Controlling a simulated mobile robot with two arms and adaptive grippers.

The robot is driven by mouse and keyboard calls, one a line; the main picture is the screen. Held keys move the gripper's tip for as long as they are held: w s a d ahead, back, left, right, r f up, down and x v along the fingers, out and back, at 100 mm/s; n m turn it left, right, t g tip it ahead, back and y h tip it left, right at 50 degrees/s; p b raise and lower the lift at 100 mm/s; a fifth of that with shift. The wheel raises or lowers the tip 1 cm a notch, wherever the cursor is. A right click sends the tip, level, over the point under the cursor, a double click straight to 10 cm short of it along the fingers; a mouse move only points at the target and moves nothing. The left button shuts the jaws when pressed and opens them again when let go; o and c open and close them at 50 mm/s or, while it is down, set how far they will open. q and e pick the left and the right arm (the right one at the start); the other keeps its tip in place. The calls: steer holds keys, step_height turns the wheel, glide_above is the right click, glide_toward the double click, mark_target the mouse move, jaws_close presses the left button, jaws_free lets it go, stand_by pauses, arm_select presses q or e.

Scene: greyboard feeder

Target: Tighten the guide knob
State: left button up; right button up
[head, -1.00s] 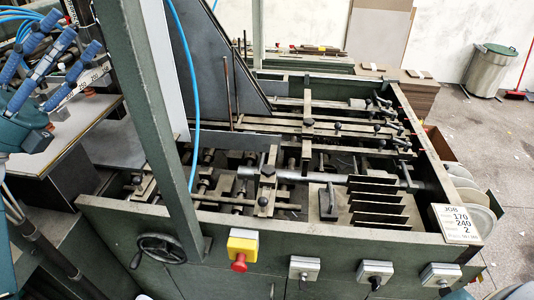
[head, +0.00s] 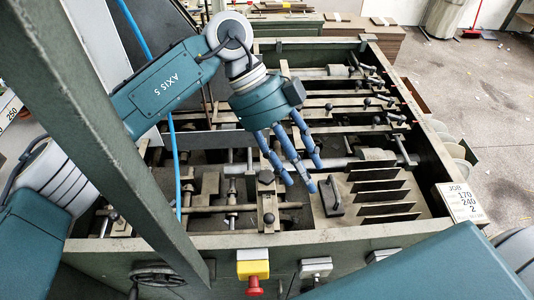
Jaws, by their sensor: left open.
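The feeder bed holds several dark knobs on its bars and guides. A dark faceted knob (head: 266,177) and a round black knob (head: 268,218) sit on a short guide block (head: 268,198) near the middle of the front section. I cannot tell which knob is the guide knob. My left gripper (head: 302,179) hangs over the bed, its blue fingers spread and pointing down, just right of the faceted knob in the picture. It is open, and I see nothing between its fingers. Its height above the bed is unclear. My right gripper is not in view.
A green post (head: 100,140) crosses the left side, with a blue hose (head: 174,160) behind it. A black handle (head: 331,197) and upright dark plates (head: 380,185) stand right of the fingers.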

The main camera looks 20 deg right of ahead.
arm_select(q)
steer(key=w+a+r+n+t+y+p, duration=0.1)
steer(key=w+a+r+n+t+y, duration=0.2)
steer(key=w+a+t+y, duration=0.25)
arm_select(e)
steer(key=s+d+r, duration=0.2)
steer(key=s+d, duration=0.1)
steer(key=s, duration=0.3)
arm_select(q)
steer(key=h+p, duration=0.1)
steer(key=p, duration=0.2)
glide_above(265, 174)
step_height(265, 174, down, 6)
steer(key=shift+s+a+r, duration=0.1)
steer(key=shift+s+r, duration=0.05)
step_height(265, 174, down, 5)
steer(key=shift+r+p, duration=0.1)
steer(key=shift+p, duration=0.55)
steer(key=shift+f, duration=0.25)
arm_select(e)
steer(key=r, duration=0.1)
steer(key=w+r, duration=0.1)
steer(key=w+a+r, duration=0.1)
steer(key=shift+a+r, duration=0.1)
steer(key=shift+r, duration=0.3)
arm_select(q)
steer(key=c, duration=1.2)
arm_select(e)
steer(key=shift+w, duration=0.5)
